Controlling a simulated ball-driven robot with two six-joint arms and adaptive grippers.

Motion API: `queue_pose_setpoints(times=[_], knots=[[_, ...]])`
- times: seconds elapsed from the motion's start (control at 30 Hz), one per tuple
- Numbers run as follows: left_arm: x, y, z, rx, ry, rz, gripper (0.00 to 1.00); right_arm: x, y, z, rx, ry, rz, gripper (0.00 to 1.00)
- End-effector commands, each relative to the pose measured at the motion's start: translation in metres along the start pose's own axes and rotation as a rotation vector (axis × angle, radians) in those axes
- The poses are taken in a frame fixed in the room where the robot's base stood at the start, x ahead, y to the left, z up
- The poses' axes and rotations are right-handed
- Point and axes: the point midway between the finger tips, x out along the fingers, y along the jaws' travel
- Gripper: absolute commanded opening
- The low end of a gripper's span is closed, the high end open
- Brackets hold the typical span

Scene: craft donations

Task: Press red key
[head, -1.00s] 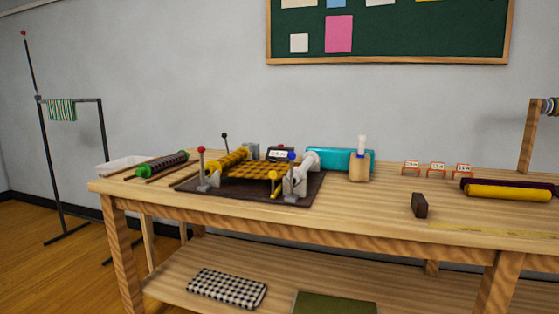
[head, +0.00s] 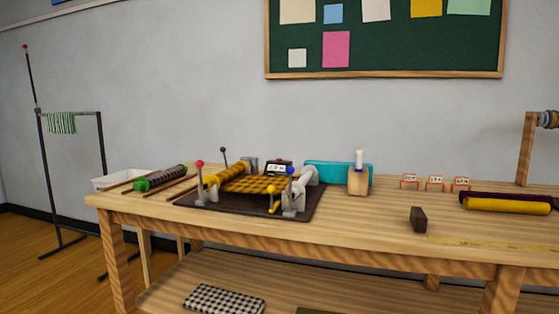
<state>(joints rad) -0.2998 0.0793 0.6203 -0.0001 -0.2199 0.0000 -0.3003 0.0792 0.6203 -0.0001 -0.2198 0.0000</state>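A small cloth-winding machine stands on a dark mat (head: 236,207) on the wooden table. A lever with a red ball top (head: 200,164) stands upright at its front left. I cannot make out a separate red key; the red ball is the only clear red part on the machine. Yellow checked cloth (head: 250,184) lies across the machine between a yellow roll and a white roll. A small black box with a white display (head: 278,167) sits at the back. Neither gripper is in view.
The wooden table (head: 370,220) has clear room right of the mat. A rack (head: 70,115) stands at left.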

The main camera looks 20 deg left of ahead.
Motion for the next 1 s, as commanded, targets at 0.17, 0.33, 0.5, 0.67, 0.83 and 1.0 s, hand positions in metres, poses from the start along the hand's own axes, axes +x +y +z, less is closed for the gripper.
queue_pose_setpoints(times=[0.17,0.33,0.5,0.67,0.83,1.0], knots=[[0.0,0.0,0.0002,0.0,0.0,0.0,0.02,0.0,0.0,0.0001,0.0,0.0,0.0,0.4],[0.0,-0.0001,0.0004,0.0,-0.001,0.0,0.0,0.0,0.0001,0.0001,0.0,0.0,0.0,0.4],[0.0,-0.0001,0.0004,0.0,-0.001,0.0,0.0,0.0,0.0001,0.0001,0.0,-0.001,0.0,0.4],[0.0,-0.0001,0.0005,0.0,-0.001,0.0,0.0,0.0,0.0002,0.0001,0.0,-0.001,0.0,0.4],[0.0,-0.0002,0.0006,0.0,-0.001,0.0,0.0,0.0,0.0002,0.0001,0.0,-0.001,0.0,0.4],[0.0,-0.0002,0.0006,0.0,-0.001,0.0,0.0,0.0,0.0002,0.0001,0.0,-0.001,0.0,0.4]])
